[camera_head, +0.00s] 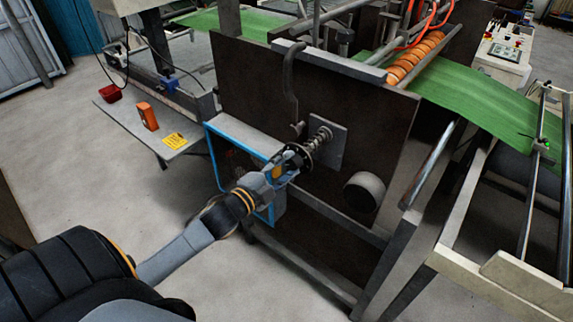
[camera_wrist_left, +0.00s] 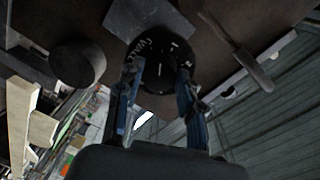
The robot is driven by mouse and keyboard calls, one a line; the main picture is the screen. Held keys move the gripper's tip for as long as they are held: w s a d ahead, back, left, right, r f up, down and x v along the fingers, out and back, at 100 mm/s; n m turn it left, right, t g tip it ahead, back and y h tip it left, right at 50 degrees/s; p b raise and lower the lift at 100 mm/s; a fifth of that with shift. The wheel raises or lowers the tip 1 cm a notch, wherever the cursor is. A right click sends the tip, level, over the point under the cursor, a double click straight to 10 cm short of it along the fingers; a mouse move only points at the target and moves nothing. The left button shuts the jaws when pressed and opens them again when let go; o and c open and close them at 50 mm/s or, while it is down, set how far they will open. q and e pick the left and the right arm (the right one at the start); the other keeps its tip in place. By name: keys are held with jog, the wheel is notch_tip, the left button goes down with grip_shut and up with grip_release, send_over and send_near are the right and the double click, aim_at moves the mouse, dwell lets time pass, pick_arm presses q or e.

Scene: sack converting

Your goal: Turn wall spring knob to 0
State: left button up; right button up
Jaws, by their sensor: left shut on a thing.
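The wall spring knob is a black round dial (camera_wrist_left: 160,62) with white marks and lettering that reads "WALL" in the left wrist view. In the head view the knob (camera_head: 297,156) sits at the end of a spring shaft (camera_head: 319,138) that comes out of a grey square plate (camera_head: 328,143) on the dark machine panel. My left gripper (camera_head: 287,165) reaches it from the front left and is shut on the knob. In the left wrist view its two blue fingers (camera_wrist_left: 160,72) lie at both sides of the dial. Which mark the knob points to is too small to tell. My right gripper is not in view.
A dark round cylinder (camera_head: 362,192) sticks out of the panel at lower right of the knob. A bent metal lever (camera_head: 291,85) hangs above it. A blue frame (camera_head: 212,160) stands behind my left gripper. Open floor (camera_head: 60,150) lies to the left.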

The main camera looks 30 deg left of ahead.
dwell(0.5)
pick_arm(q)
jog(key=o, duration=1.2)
jog(key=s, duration=0.4)
jog(key=s+a, duration=0.1)
jog(key=s, duration=0.7)
jog(key=shift+a+r, duration=0.15)
jog(key=shift+r, duration=0.1)
jog(key=s+a+f+n+g+y+b, duration=0.1)
jog(key=s+f+n+g+y+b, duration=0.2)
jog(key=f, duration=1.7)
jog(key=s+a+f+n+g+b, duration=0.15)
jog(key=s+f+n+g, duration=0.35)
jog(key=f, duration=1.5)
jog(key=s+d+f+n+g+b, duration=0.1)
jog(key=s+d+f+g, duration=0.2)
jog(key=s+f, duration=0.5)
jog(key=s+d+f+n+g+b, duration=0.2)
jog(key=s+d+f, duration=0.3)
jog(key=s+f, duration=0.3)
jog(key=s+d+f+n+g+h+b, duration=0.1)
jog(key=s+d+f+g+b, duration=0.1)
jog(key=s+d+f, duration=0.3)
jog(key=shift+s+f+g, duration=0.4)
jog(key=shift+s+f, duration=0.35)
jog(key=shift+f, duration=0.35)
jog(key=shift+s+f+g, duration=0.4)
jog(key=shift+s+f, duration=0.35)
jog(key=shift+f, duration=0.3)
